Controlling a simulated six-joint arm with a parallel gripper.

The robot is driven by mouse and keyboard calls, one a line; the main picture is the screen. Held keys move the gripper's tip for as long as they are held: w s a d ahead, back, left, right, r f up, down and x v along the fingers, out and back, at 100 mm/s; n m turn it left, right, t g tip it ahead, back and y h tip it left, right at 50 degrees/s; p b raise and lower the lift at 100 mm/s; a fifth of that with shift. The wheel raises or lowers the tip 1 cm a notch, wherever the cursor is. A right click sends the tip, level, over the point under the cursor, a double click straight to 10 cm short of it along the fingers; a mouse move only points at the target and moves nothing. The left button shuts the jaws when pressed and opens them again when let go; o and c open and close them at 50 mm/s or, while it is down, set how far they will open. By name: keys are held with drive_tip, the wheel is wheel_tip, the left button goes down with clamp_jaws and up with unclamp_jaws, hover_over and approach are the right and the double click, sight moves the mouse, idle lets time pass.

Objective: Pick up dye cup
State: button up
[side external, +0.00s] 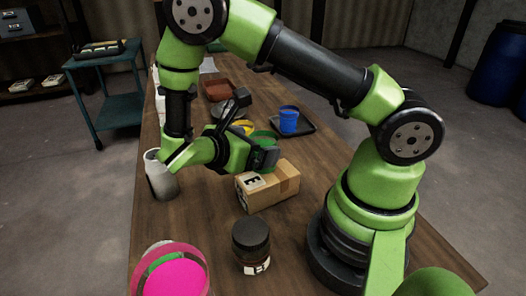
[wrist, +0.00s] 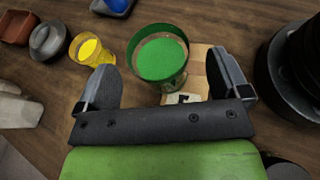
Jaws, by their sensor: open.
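Several cups of coloured dye are in view; the frames do not show which one is meant. A green cup (wrist: 160,66), filled with green, sits between my open fingers in the wrist view, and I cannot tell how far below them. In the side view the green cup (side external: 264,136) is partly hidden behind my gripper (side external: 264,157). A smaller yellow cup (wrist: 90,51) stands left of my fingers in the wrist view. A blue cup (side external: 289,119) stands upright on a black tray (side external: 304,127). My gripper holds nothing that I can see.
A cardboard box (side external: 268,187) lies close below my gripper. A dark jar (side external: 251,243) and a pink-filled vessel (side external: 170,276) stand at the near end of the wooden table. A pale container (side external: 160,178) stands at the left edge. Reddish trays (side external: 217,91) are farther back.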

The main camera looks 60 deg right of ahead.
drive_tip(key=x, duration=0.3)
drive_tip(key=shift+d+f, duration=0.1)
drive_tip(key=shift+d, duration=0.2)
drive_tip(key=shift+c, duration=0.2)
drive_tip(key=c, duration=1.1)
